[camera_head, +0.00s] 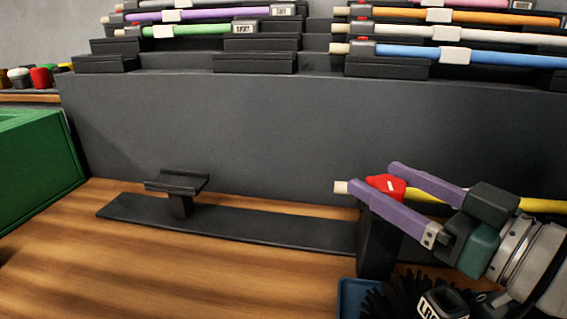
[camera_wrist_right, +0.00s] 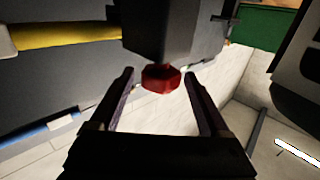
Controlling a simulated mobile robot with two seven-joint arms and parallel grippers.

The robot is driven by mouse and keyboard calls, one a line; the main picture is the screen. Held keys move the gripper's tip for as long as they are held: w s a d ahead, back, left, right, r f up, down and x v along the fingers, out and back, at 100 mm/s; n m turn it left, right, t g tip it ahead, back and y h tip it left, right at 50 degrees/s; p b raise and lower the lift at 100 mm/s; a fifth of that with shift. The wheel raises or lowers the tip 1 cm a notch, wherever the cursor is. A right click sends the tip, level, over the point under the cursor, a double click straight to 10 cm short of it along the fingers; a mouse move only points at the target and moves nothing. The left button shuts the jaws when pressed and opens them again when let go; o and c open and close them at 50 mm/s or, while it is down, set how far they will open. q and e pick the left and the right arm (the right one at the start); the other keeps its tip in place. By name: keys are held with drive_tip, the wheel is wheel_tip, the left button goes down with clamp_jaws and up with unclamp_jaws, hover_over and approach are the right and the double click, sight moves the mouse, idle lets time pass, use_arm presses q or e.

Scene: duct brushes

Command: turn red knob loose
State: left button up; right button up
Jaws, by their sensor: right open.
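The red knob (camera_head: 385,186) sits on top of a black upright holder (camera_head: 377,243) at the right of the bench. A yellow rod (camera_head: 543,206) with a pale tip runs through the holder at the knob. My right gripper (camera_head: 374,178) has purple fingers, open, one on each side of the knob. In the right wrist view the knob (camera_wrist_right: 162,78) lies between the fingertips (camera_wrist_right: 163,80), with a visible gap on both sides. I cannot tell whether either finger touches it in the head view. My left gripper is out of view.
A black base strip (camera_head: 270,226) carries a second, empty support (camera_head: 178,186) at left. A blue tray (camera_head: 346,298) and black brush bristles (camera_head: 385,301) lie below my right gripper. A stepped rack (camera_head: 230,115) with coloured rods stands behind.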

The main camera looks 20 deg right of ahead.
sight(375, 177)
drive_tip(key=shift+x, duration=1.8)
clamp_jaws()
